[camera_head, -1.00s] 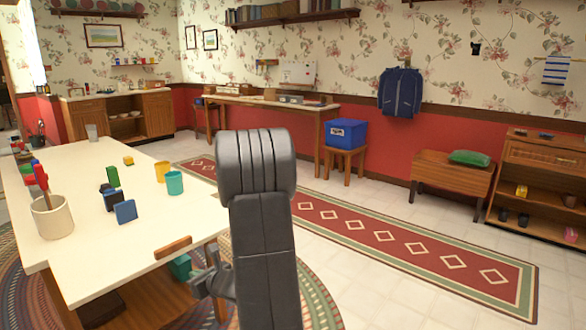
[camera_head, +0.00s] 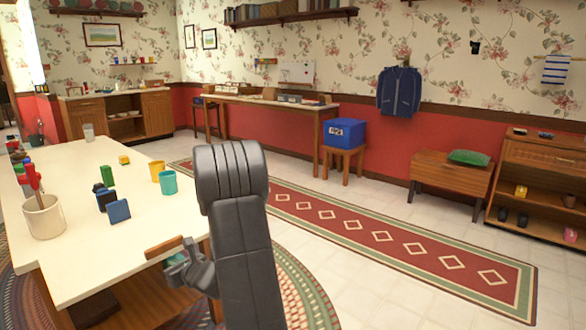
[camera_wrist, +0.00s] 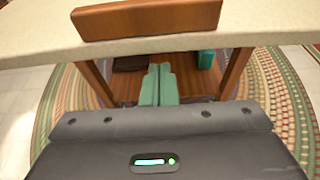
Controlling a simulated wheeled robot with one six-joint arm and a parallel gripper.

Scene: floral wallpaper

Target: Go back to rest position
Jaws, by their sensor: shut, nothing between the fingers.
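My gripper (camera_head: 176,262) is low at the near right edge of the white table (camera_head: 84,262), just below a wooden piece (camera_head: 164,247) at that edge. In the wrist view, the two pale green fingers of my gripper (camera_wrist: 158,84) lie together, with nothing between them. They point under the tabletop (camera_wrist: 250,33). The wooden piece (camera_wrist: 147,18) lies above them on the table edge. My dark arm stands upright in the middle of the head view and hides part of the floor and rug.
A cream pot (camera_head: 44,217) with red-handled tools, blue blocks (camera_head: 119,211), a yellow cup (camera_head: 157,171) and a teal cup (camera_head: 168,182) stand on the table. A red runner rug (camera_head: 380,236) and open floor are to the right. A shelf under the table holds a teal item (camera_wrist: 206,59).

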